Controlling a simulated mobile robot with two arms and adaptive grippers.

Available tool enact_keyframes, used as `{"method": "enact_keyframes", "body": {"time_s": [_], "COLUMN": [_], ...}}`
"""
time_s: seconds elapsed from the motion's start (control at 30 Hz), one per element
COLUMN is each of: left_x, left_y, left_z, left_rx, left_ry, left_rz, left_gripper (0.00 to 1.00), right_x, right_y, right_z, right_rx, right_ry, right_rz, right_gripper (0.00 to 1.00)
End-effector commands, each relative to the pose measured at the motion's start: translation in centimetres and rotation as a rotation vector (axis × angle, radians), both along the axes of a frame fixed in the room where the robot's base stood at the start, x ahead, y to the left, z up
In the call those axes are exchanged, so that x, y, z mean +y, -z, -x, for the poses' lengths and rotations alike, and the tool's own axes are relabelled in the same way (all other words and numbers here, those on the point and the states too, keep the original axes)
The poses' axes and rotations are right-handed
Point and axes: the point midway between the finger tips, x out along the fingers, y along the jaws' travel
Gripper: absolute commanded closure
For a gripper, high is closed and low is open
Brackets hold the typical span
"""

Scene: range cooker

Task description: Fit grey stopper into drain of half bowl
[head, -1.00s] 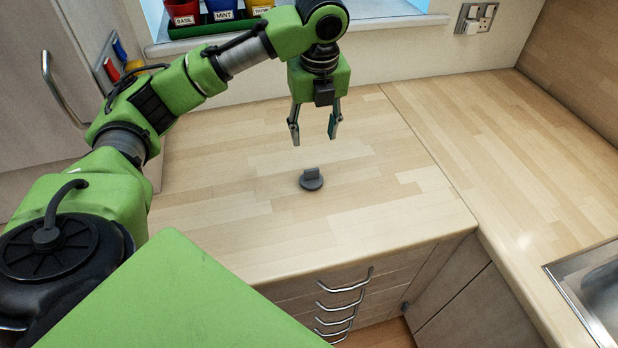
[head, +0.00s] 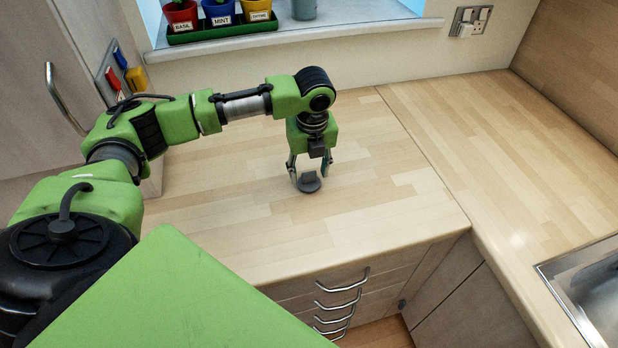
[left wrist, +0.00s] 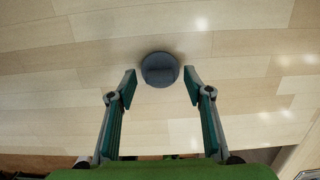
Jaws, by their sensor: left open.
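The grey stopper (head: 309,183) is a small round disc with an upright tab. It lies on the wooden worktop below my left gripper (head: 309,182). My left gripper points down, with its open fingers around the stopper's sides in the head view. In the left wrist view the stopper (left wrist: 160,70) sits between and slightly beyond the open fingertips (left wrist: 160,84), with a gap on each side. Part of a metal sink (head: 590,285) shows at the lower right; its drain is out of view. My right gripper is not in view.
The wooden worktop (head: 400,150) is clear around the stopper and to the right. A windowsill (head: 350,28) at the back holds labelled herb pots (head: 220,12) and a grey container (head: 304,8). Drawers (head: 335,300) are below the front edge. A socket (head: 468,22) is on the wall.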

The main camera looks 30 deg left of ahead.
Motion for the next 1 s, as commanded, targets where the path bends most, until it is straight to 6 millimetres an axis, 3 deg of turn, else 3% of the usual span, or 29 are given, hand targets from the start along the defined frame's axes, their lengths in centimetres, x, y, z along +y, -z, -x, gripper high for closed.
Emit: {"method": "enact_keyframes", "body": {"time_s": [0.13,0.33,0.37,0.5,1.0], "left_x": [0.11,0.12,0.13,0.14,0.16], "left_y": [1.14,1.26,1.25,1.23,0.44], "left_z": [-0.07,-0.09,-0.10,-0.10,-0.20], "left_rx": [-0.001,-0.001,-0.001,-0.001,-0.004], "left_ry": [0.000,0.000,0.000,0.000,-0.002], "left_rz": [0.001,0.001,0.001,0.000,0.001], "left_gripper": [0.53,0.53,0.56,0.89,0.91], "right_x": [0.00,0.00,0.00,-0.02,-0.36], "right_y": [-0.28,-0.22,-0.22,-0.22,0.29], "right_z": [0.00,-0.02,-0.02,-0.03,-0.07], "right_rx": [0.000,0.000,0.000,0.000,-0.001], "right_ry": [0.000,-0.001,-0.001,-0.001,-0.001], "right_rz": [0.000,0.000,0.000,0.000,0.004], "right_gripper": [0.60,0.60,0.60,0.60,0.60]}}
